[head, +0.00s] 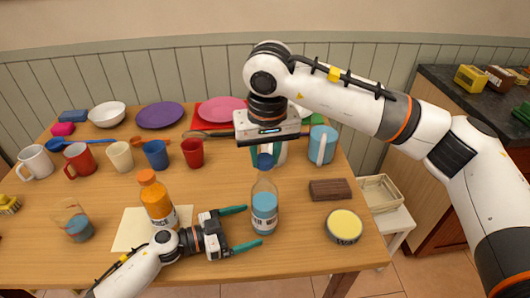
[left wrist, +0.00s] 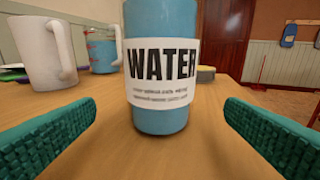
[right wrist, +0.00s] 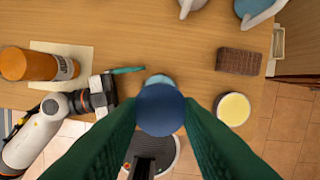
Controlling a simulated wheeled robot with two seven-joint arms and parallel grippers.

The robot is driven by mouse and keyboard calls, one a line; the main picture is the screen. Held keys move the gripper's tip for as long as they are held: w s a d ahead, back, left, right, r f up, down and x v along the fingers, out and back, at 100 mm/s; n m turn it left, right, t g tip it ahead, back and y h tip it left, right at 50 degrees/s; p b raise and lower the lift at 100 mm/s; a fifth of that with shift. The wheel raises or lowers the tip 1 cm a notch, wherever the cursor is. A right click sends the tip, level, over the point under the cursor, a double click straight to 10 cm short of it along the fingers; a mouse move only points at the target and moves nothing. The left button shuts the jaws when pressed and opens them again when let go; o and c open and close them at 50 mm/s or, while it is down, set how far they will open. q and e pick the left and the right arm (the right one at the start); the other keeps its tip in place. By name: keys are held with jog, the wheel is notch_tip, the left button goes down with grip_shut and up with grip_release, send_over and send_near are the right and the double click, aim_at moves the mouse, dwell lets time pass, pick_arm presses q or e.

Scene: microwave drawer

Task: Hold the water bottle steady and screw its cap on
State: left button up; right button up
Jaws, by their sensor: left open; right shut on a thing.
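The water bottle (head: 264,207), clear with blue water and a white label, stands upright and uncapped on the table. In the left wrist view the bottle (left wrist: 160,70) is ahead, centred between the fingers. My left gripper (head: 253,226) is open, low beside the bottle, with one finger towards each side and gaps between them and the bottle. My right gripper (head: 266,152) points down and is shut on the blue cap (right wrist: 160,110), above the bottle. The cap hides most of the bottle in the right wrist view. The cap (head: 265,161) looks apart from the bottle's top.
An orange juice bottle (head: 155,198) stands on a paper sheet (head: 128,232) left of the bottle. A brown block (head: 330,189) and a yellow-topped round tin (head: 343,225) lie to the right.

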aim_at(260, 221)
pick_arm(q)
jog(key=shift+x, duration=2.3)
jog(key=c, duration=1)
